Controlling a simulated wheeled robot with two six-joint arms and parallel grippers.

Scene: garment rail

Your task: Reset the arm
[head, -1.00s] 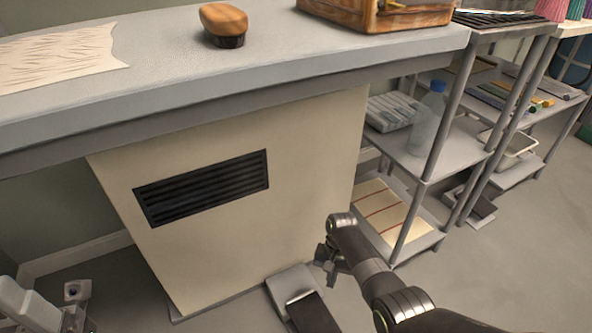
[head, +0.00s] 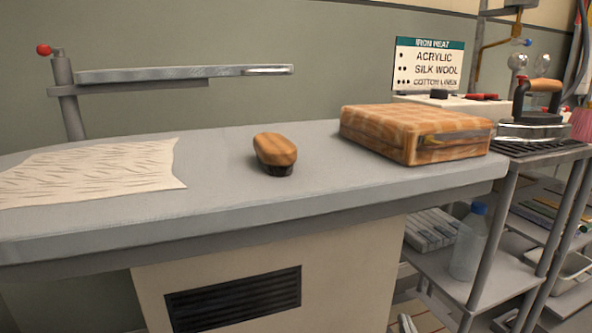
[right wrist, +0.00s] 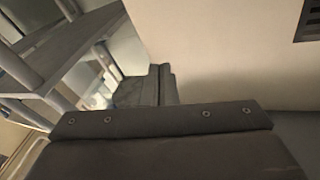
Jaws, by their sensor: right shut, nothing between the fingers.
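My right gripper (right wrist: 160,72) shows in the right wrist view, its dark fingers together with nothing between them. It is low, beside the pale panel (right wrist: 220,50) under the table, with the shelf rack to the left in that view. In the head view only a small piece at the bottom edge, below the table and by the rack, may belong to it; its fingers cannot be made out there. My left gripper is not in view.
The grey table (head: 330,200) carries a cloth (head: 90,172), a wooden brush (head: 275,150) and a checkered brown case (head: 415,132). A metal rack (head: 490,240) with a bottle (head: 468,243) stands right, an iron (head: 537,105) on top. A sleeve board (head: 185,74) stands behind.

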